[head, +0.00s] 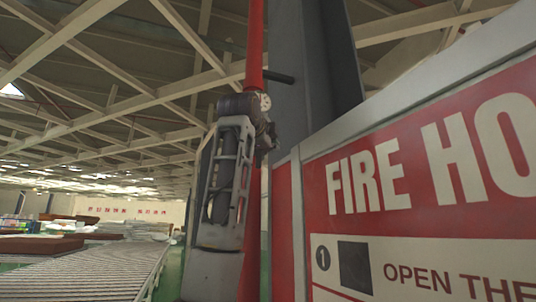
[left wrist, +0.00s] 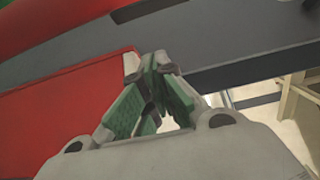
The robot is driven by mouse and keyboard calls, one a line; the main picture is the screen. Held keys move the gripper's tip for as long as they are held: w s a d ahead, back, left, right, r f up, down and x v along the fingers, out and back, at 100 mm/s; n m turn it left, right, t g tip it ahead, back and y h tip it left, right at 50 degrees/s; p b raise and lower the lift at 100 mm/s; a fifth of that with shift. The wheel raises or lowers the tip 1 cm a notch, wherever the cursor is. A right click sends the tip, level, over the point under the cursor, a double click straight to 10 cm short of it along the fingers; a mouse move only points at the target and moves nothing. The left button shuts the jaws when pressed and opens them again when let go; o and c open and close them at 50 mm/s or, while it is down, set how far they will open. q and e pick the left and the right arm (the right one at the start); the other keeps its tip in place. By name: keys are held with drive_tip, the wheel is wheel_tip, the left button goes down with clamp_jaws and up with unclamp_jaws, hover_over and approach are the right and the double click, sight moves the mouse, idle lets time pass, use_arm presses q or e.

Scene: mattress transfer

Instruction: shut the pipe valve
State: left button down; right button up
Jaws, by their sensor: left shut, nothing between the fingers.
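The red pipe (head: 255,45) runs upright in the head view, in front of a grey column. A short dark bar (head: 279,76), which looks like the valve handle, sticks out to the right from the pipe. My left gripper (head: 268,134) is just below the bar, close to the pipe, and partly hidden by my own wrist. In the left wrist view, my left gripper (left wrist: 154,68) is shut and empty, with its green-padded fingers meeting at the tips. A red curved surface, likely the pipe, shows at the top left. My right gripper is not in view.
A large red and white fire hose cabinet (head: 425,165) stands close on the right. The grey column (head: 318,60) is right behind the pipe. A roller conveyor (head: 85,275) and stacked goods lie at the lower left. Open air is left of my arm.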

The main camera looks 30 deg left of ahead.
sight(259, 151)
use_arm(q)
drive_tip(key=shift+w+a+p, duration=0.3)
drive_tip(key=shift+w+p, duration=0.45)
drive_tip(key=shift+w, duration=0.9)
drive_tip(key=shift+w+a+p, duration=0.3)
drive_tip(key=shift+w+p, duration=0.45)
drive_tip(key=shift+w, duration=0.95)
drive_tip(key=shift+w+a+p, duration=0.3)
drive_tip(key=shift+w+p, duration=0.45)
drive_tip(key=shift+w, duration=0.9)
drive_tip(key=shift+s+a, duration=1.3)
drive_tip(key=shift+s, duration=0.2)
drive_tip(key=shift+s+d, duration=0.1)
drive_tip(key=shift+d, duration=0.05)
